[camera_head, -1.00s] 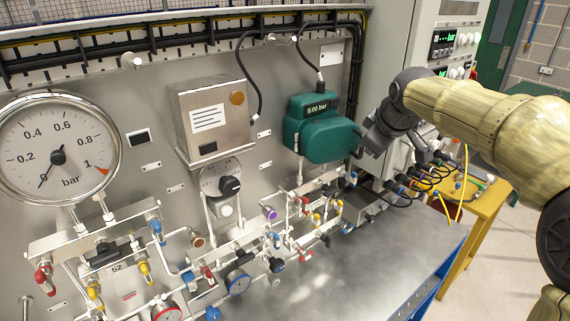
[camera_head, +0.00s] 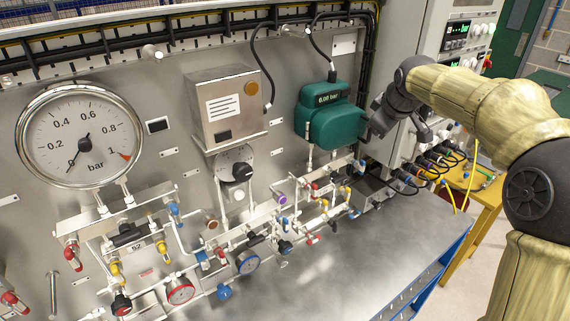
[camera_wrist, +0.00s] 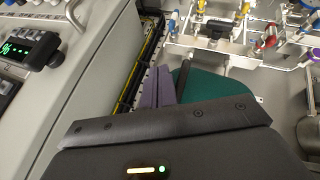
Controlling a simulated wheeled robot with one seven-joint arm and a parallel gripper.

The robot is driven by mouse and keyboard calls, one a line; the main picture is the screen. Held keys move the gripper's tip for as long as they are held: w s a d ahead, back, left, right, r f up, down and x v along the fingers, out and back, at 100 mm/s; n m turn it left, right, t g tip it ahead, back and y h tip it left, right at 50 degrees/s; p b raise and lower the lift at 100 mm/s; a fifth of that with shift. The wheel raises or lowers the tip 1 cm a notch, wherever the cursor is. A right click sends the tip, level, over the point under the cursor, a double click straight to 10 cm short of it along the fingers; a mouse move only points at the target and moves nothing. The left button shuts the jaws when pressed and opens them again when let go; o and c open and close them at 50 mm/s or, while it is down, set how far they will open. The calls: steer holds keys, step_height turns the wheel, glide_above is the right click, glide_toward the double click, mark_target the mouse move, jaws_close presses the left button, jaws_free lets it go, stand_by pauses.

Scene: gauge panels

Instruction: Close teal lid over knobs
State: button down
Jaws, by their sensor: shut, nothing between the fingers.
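The teal unit (camera_head: 323,98) is mounted on the metal panel, with a small display reading 0.00 bar on its upper part. Its teal lid (camera_head: 335,127) is the bulging lower front part. No knobs show on the unit, and I cannot tell whether the lid is fully shut. My gripper (camera_head: 371,129) is shut and empty at the right side of the lid, very close to it; contact cannot be told. In the wrist view the shut fingers (camera_wrist: 160,88) show beside the teal surface (camera_wrist: 208,84), which is partly hidden by my gripper body.
A large round gauge (camera_head: 80,138) and a metal box (camera_head: 224,107) are on the panel to the left. Pipes and coloured valves (camera_head: 247,262) run below. A grey cabinet (camera_head: 415,100) stands close on the right. The metal bench top (camera_head: 360,262) is clear in front.

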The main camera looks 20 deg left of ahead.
steer(key=s+d+r+b, duration=0.3)
steer(key=s+d+r, duration=0.1)
steer(key=d+r, duration=0.4)
steer(key=shift+s+b, duration=0.25)
steer(key=shift+b, duration=0.1)
steer(key=s+d+f+m+g+h+b, duration=0.1)
steer(key=s+f+m, duration=0.1)
steer(key=f, duration=0.4)
steer(key=s+d+f+m, duration=0.1)
steer(key=f+m, duration=0.1)
steer(key=f, duration=0.4)
steer(key=s+d+f+m+g+h+b, duration=0.1)
steer(key=s+d+f+m, duration=0.3)
steer(key=s+f, duration=0.7)
steer(key=s+d+f+m+g+b, duration=0.1)
steer(key=s+d+f+m, duration=0.4)
steer(key=s+f, duration=0.7)
steer(key=shift+s+f+m+g+h, duration=0.35)
steer(key=shift+f+g, duration=0.25)
steer(key=shift+f, duration=0.3)
